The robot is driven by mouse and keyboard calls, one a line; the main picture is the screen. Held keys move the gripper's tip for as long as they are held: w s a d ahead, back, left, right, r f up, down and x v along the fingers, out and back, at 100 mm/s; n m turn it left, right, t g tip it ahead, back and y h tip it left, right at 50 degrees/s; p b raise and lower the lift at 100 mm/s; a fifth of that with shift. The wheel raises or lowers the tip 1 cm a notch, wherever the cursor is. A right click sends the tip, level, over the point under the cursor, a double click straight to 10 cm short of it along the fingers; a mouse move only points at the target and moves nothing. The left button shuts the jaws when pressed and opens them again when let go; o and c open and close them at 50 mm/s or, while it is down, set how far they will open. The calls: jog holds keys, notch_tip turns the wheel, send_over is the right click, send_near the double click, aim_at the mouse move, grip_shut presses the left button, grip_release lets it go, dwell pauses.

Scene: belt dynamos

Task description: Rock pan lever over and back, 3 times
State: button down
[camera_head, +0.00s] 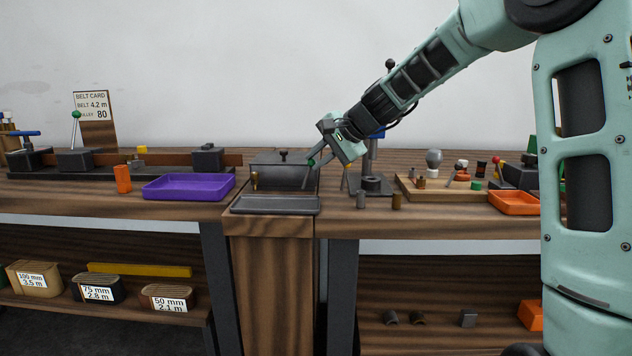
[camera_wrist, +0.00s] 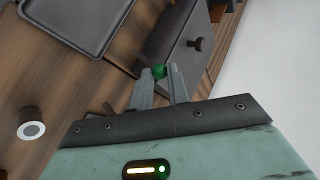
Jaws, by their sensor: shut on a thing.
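A dark grey pan box (camera_head: 284,172) with a small black knob on its lid stands on the bench in the middle of the head view. The pan lever has a green ball knob (camera_head: 311,162) at the right side of this box. My gripper (camera_head: 312,166) is shut on the lever at its green knob. In the wrist view the green knob (camera_wrist: 159,71) sits between the two fingertips (camera_wrist: 160,78), beside the box (camera_wrist: 190,45). The lever's shaft below the knob is mostly hidden by the fingers.
A dark grey tray (camera_head: 275,205) lies in front of the box, with a small brass piece (camera_head: 254,180) near it. A purple tray (camera_head: 189,187) is to the left. A dark post stand (camera_head: 371,185) and small cylinders (camera_head: 397,201) are close on the right.

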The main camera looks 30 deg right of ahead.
jog(key=shift+s+d+f+t+y+b, duration=0.3)
jog(key=shift+d+f+t+y+b, duration=0.15)
jog(key=shift+b, duration=1.7)
jog(key=c, duration=1.3)
grip_release()
jog(key=shift+r, duration=0.1)
jog(key=p+v, duration=0.2)
jog(key=v, duration=1.5)
jog(key=shift+s+d, duration=0.15)
jog(key=shift+d, duration=0.05)
